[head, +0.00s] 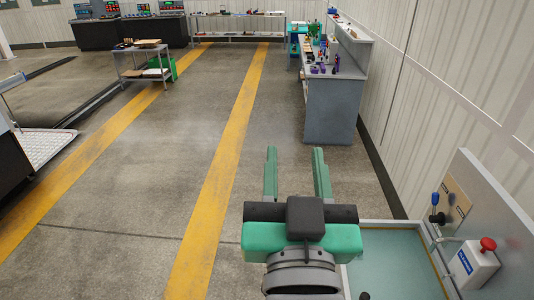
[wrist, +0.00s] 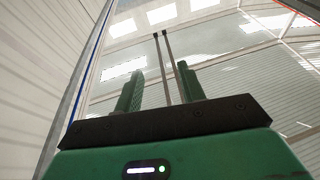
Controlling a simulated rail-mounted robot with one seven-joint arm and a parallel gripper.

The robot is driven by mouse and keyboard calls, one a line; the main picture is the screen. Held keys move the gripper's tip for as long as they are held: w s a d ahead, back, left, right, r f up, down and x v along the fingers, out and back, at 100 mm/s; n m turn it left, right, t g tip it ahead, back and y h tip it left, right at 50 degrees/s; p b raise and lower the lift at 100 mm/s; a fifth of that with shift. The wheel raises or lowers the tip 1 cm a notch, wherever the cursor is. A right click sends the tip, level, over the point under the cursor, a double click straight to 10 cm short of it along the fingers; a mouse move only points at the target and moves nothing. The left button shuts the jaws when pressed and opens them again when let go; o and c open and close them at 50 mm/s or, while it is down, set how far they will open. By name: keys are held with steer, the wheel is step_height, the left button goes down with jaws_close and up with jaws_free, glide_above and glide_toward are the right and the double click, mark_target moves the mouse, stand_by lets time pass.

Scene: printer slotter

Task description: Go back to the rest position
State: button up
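My gripper (head: 296,175) is in the lower middle of the head view, with its two green fingers apart and nothing between them. It is held up in the air over the floor, beside the machine at the lower right. In the wrist view my gripper (wrist: 158,90) points up toward the wall and the bright ceiling panels, also with its fingers apart and empty.
A machine with a pale green bed (head: 395,265) and a control box with a red button (head: 488,244) stands close at the right. A grey workbench (head: 333,110) with small items is ahead. A small cart (head: 143,62) stands far left. The floor between yellow lines is clear.

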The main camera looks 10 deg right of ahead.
steer(key=s+a+r+n+t+y, duration=0.2)
steer(key=s+a+r+t+y, duration=0.1)
steer(key=s+a+r, duration=0.4)
steer(key=shift+s+a+r+t, duration=0.2)
steer(key=shift+s+r+t, duration=0.25)
steer(key=shift+s, duration=0.2)
step_height(320, 180, up, 14)
steer(key=p, duration=1.4)
steer(key=shift+r, duration=0.25)
